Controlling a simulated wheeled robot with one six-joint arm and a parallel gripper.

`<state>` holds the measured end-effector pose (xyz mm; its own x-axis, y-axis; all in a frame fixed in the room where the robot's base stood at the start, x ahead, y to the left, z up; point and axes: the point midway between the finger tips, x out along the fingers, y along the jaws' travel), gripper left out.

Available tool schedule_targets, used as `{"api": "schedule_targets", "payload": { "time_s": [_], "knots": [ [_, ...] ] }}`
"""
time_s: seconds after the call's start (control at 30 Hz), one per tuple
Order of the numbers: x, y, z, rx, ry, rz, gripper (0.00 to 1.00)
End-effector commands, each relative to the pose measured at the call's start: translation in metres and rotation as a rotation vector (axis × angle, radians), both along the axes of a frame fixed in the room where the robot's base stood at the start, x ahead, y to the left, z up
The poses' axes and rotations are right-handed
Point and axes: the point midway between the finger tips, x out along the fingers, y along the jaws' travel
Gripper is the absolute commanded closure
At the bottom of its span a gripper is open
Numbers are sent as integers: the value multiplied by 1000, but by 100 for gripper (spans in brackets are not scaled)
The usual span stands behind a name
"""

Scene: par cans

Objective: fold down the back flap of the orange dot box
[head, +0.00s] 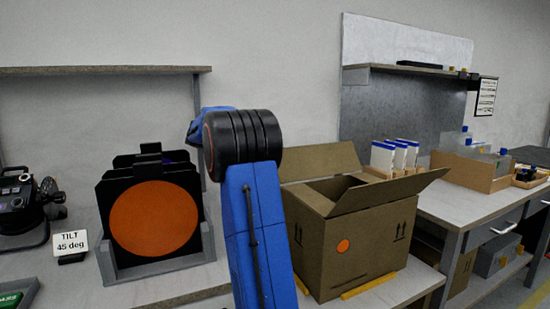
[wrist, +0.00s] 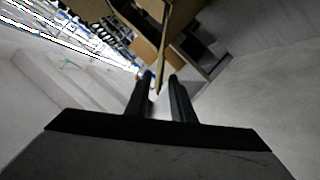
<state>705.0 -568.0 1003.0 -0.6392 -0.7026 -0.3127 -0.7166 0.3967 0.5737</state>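The orange dot box (head: 325,255) is a brown cardboard box with an orange dot (head: 343,246) on its front face. It stands on the bench right of my blue arm in the head view. Its back flap (head: 325,162) stands up, tilted, at the rear. Another flap (head: 390,191) sticks out along the near right edge. My arm covers the box's left side. My gripper (wrist: 163,88) is hidden in the head view. In the wrist view its two fingers are apart, with a thin cardboard flap edge (wrist: 163,55) between them. I cannot tell whether either finger touches it.
A black stand with a large orange disc (head: 154,218) and a tilt sign (head: 71,244) are left of my arm. Yellow strips (head: 368,285) lie at the box's base. White-and-blue cartons (head: 383,156) stand behind the box. A shelf (head: 100,71) is above on the left.

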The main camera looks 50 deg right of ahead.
Motion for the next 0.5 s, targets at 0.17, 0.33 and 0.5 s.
{"api": "schedule_targets", "payload": {
  "time_s": [0.17, 0.33, 0.5],
  "knots": [
    [-15, -16, -7, 1, 0, 0, 78],
    [-21, -23, -11, 1, 0, 0, 78],
    [-22, -24, -11, 1, 1, 0, 78]
  ]
}}
